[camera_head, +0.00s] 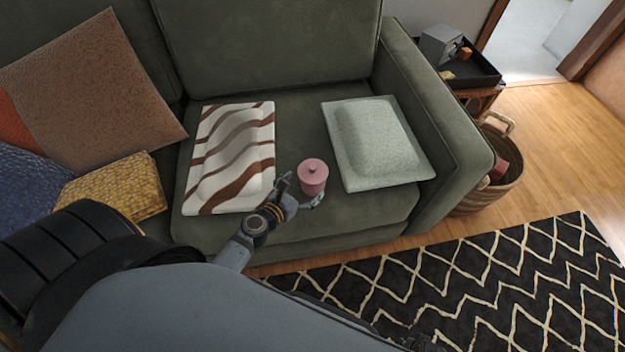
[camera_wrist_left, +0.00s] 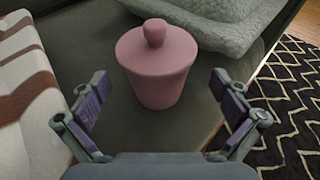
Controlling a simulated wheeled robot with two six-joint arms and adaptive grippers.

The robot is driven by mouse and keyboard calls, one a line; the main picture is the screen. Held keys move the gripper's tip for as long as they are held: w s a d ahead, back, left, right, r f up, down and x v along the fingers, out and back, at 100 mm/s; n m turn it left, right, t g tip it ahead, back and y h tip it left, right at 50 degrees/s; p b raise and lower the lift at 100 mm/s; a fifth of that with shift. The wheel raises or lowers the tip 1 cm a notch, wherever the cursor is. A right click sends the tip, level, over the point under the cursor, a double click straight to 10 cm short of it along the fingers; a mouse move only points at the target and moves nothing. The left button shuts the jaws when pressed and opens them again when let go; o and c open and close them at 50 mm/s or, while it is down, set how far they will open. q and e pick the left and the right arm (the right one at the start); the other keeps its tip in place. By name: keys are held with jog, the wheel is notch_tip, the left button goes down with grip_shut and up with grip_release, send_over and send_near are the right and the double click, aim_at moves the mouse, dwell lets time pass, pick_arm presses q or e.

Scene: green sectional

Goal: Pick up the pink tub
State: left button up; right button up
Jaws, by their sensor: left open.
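The pink tub (camera_head: 312,177) is a small round container with a knobbed lid. It stands upright on the green sofa seat between two cushion-like items. In the left wrist view the tub (camera_wrist_left: 157,75) is just ahead of the fingers, centred between them. My left gripper (camera_head: 300,188) is open and empty, close to the tub at its front left. In the left wrist view the open fingers (camera_wrist_left: 165,103) are apart on either side, and I see no contact. My right gripper is not in view.
A brown-and-white striped item (camera_head: 232,150) lies left of the tub, and a pale green one (camera_head: 378,145) lies right. The sofa arm (camera_head: 440,110) rises at the right. A woven basket (camera_head: 490,190) and a patterned rug (camera_head: 480,285) are on the floor.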

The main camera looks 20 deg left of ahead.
aim_at(313, 173)
pick_arm(q)
jog(key=x, duration=0.4)
jog(key=shift+w+a, duration=0.15)
jog(key=shift+w, duration=0.25)
jog(key=shift+w+f, duration=0.15)
jog(key=shift+w, duration=0.15)
jog(key=c, duration=1.1)
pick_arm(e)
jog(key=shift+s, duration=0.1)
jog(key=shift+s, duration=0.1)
pick_arm(q)
jog(key=shift+r+p, duration=0.3)
jog(key=shift+r, duration=0.1)
notch_tip(313, 173, up, 7)
jog(key=p, duration=0.6)
jog(key=shift+r+p, duration=0.1)
jog(key=shift+p, duration=0.2)
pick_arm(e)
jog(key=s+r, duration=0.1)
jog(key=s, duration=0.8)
pick_arm(q)
jog(key=shift+r+p, duration=4.45)
jog(key=shift+r, duration=0.6)
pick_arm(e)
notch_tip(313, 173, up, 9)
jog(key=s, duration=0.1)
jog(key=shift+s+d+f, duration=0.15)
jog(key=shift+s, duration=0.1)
